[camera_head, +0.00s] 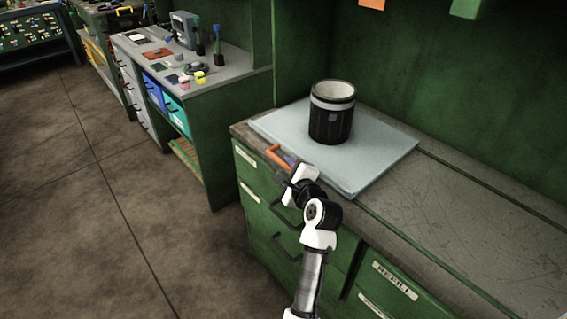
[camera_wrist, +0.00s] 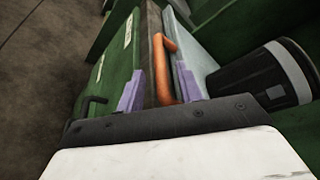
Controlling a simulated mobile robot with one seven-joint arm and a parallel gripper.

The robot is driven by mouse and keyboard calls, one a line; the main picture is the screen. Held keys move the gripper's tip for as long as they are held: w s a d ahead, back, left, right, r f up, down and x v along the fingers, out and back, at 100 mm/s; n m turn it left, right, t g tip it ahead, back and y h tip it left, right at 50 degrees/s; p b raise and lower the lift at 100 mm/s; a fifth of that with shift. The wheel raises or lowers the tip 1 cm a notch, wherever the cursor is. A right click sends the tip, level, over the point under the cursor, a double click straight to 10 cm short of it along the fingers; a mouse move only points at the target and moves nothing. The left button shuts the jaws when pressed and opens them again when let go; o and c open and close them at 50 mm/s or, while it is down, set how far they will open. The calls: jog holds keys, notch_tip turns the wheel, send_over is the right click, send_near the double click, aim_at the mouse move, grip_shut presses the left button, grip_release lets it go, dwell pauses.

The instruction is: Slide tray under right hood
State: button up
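A flat pale grey-blue tray (camera_head: 385,150) lies on the worn top of a green cabinet, with an orange handle (camera_head: 273,154) at its front left side. A black ribbed cup with a pale band (camera_head: 331,117) stands upright on it. My gripper (camera_head: 286,162) is at the handle. In the wrist view its purple fingers (camera_wrist: 159,85) are apart, with the orange handle (camera_wrist: 164,62) between them and closer to the right finger. The tray (camera_wrist: 190,45) and the cup (camera_wrist: 262,80) also show there. I cannot make out a right hood.
Bare worktop (camera_head: 480,225) runs to the right of the tray, with a thin green strip along it. Green drawers (camera_head: 265,215) are below, and a green wall is behind. A cluttered bench (camera_head: 215,80) stands at the left, across open floor (camera_head: 100,200).

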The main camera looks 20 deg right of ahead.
jog(key=shift+x, duration=1.25)
grip_shut()
